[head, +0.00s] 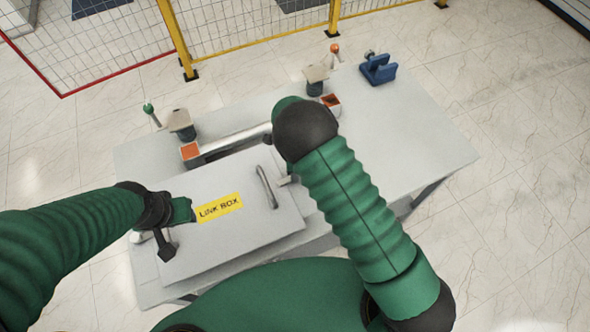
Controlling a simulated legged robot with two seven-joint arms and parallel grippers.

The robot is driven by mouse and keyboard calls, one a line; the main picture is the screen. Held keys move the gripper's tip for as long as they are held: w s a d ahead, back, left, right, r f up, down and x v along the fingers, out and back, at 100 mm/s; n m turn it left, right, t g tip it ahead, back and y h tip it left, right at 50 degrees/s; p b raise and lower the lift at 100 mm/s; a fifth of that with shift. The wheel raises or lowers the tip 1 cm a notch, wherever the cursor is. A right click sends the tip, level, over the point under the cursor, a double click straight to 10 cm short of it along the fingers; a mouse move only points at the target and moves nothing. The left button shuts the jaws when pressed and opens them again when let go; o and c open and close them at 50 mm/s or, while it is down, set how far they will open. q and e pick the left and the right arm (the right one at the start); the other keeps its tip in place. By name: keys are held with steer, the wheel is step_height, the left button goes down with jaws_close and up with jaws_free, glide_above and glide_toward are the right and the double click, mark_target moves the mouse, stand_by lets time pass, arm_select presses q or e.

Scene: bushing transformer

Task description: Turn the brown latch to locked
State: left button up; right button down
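The link box lid (240,235) is a grey panel with a yellow "LINK BOX" label and a metal bar handle (267,187). I cannot make out a clearly brown latch; a small grey-beige piece (287,180) shows at the lid's right edge, partly hidden by my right arm. My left gripper (176,228) is over the lid's left side, left of the label; its finger opening is unclear, and I cannot tell whether it touches the lid. My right arm crosses the right side of the box, and its gripper is hidden behind the arm.
Behind the lid are two tan-topped posts, one by a green-knobbed lever (150,113) and one by an orange-knobbed lever (335,50). Orange-red blocks (190,151) sit nearby. A blue bracket (378,69) stands on the grey table (420,130). The table's right side is clear. A yellow-posted fence (178,40) stands behind.

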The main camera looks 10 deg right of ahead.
steer(key=shift+w+r, duration=0.1)
steer(key=shift+w, duration=0.1)
stand_by(0.3)
steer(key=c, duration=1.2)
jaws_free()
steer(key=shift+c, duration=0.2)
steer(key=shift+o, duration=1)
steer(key=shift+s, duration=0.1)
step_height(320, 180, up, 16)
steer(key=b, duration=0.3)
steer(key=shift+r, duration=0.25)
